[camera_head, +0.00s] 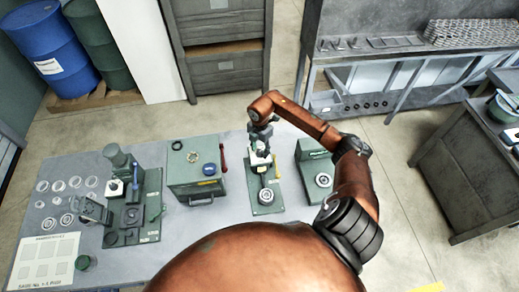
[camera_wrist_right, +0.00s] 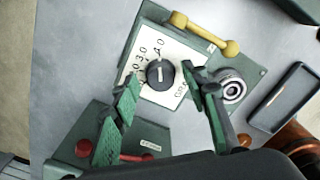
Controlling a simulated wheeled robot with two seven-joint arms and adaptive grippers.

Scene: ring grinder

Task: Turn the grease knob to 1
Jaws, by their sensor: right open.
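The grease knob (camera_wrist_right: 160,75) is a round black knob with a pale pointer line, set on a white dial plate (camera_wrist_right: 175,97) with black numbers and part of a word. The numbers are small, and I cannot tell which one the pointer marks. In the head view the white plate (camera_head: 259,157) sits on a green unit on the table. My right gripper (camera_head: 262,143) is above it, pointing down. In the wrist view its green fingers (camera_wrist_right: 162,77) are open, one on each side of the knob, with visible gaps. My left gripper is out of view.
A ring-shaped metal part (camera_wrist_right: 231,88) and a yellow handle (camera_wrist_right: 205,34) are close to the dial. A green box (camera_head: 196,172) with a red handle (camera_head: 223,158) stands to the left, another green unit (camera_head: 315,172) to the right. Bare grey table (camera_head: 190,228) lies in front.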

